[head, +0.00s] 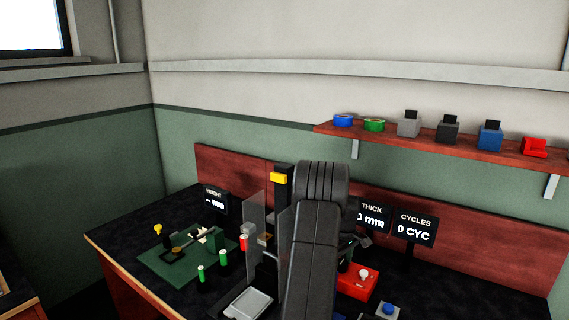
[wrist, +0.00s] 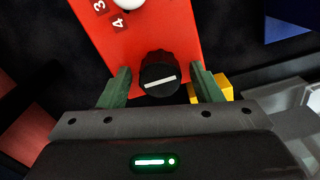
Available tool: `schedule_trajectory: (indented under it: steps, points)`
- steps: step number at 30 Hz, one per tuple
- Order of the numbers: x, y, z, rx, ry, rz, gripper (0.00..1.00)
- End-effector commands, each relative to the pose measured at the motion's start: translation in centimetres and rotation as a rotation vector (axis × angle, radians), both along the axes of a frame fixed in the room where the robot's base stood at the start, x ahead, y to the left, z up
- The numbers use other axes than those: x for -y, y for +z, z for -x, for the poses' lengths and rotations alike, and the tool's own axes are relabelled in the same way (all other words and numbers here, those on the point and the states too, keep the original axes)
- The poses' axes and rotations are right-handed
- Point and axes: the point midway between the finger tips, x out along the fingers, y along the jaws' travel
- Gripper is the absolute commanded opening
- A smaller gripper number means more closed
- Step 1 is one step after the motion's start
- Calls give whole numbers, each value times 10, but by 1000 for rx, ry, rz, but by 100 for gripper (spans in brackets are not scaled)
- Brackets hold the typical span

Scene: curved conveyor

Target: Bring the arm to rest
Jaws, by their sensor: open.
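In the wrist view my gripper (wrist: 160,71) is open, with one green finger on each side of a black knob (wrist: 160,74) that has a white line. A gap shows between each finger and the knob. The knob sits on a red box (wrist: 150,35) marked with the numbers 3 and 4, with a white round part at the top edge of the view. The red box (head: 350,286) shows just right of the arm.
A clear panel (head: 254,215) and a black post with a yellow block (head: 279,178) stand left of my arm. A green board (head: 165,265) with small parts lies farther left. Display signs (head: 414,227) stand at the right. A shelf (head: 450,145) hangs on the wall above.

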Motion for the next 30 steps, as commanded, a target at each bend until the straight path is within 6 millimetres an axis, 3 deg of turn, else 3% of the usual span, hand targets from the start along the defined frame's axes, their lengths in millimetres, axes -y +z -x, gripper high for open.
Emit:
schedule_trajectory:
  steps: [8, 13, 30]
  points:
    - [0, 1, 0, 0, 1, 0, 59]
    - [0, 15, 0, 1, 17, 0, 59]
    - [0, 127, -1, 6, 18, 2, 59]
